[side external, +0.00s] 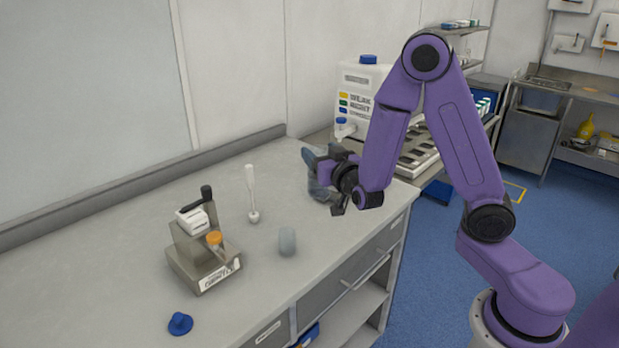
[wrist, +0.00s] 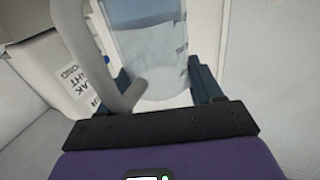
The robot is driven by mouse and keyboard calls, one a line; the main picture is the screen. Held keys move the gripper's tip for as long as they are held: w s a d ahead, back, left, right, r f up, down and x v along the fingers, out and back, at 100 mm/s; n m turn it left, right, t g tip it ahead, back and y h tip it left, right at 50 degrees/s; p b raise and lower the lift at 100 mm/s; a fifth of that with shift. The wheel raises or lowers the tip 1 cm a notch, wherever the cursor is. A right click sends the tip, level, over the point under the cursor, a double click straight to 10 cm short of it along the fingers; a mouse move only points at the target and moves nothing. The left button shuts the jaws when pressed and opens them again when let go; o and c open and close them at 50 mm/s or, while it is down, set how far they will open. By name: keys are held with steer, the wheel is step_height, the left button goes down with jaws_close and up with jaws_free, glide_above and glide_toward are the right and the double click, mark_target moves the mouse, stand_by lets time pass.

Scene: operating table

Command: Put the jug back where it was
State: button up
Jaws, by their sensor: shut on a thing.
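The jug (wrist: 150,45) is clear, holds some liquid and has a pale grey handle (wrist: 95,60), all in the wrist view. My gripper (wrist: 160,80) has one dark finger on each side of the jug's body and is shut on it. In the side external view the jug (side external: 318,182) shows as a small bluish shape near the far right end of the bench, partly hidden by my gripper (side external: 328,177). It looks roughly upright. I cannot tell whether its base touches the bench.
A white canister (side external: 362,92) with a blue cap stands behind the gripper, beside a slotted tray (side external: 420,150). On the bench (side external: 120,250) are a metal stand (side external: 205,255), a white upright tool (side external: 251,190), a grey cup (side external: 287,241) and a blue cap (side external: 180,323).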

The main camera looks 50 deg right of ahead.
steer(key=w+f, duration=0.4)
steer(key=f, duration=0.4)
steer(key=shift+w+d+f, duration=0.2)
stand_by(0.3)
steer(key=shift+f, duration=0.2)
steer(key=o, duration=1.2)
steer(key=shift+o, duration=0.2)
steer(key=shift+r, duration=0.1)
glide_toward(320, 189)
steer(key=shift+x, duration=2.05)
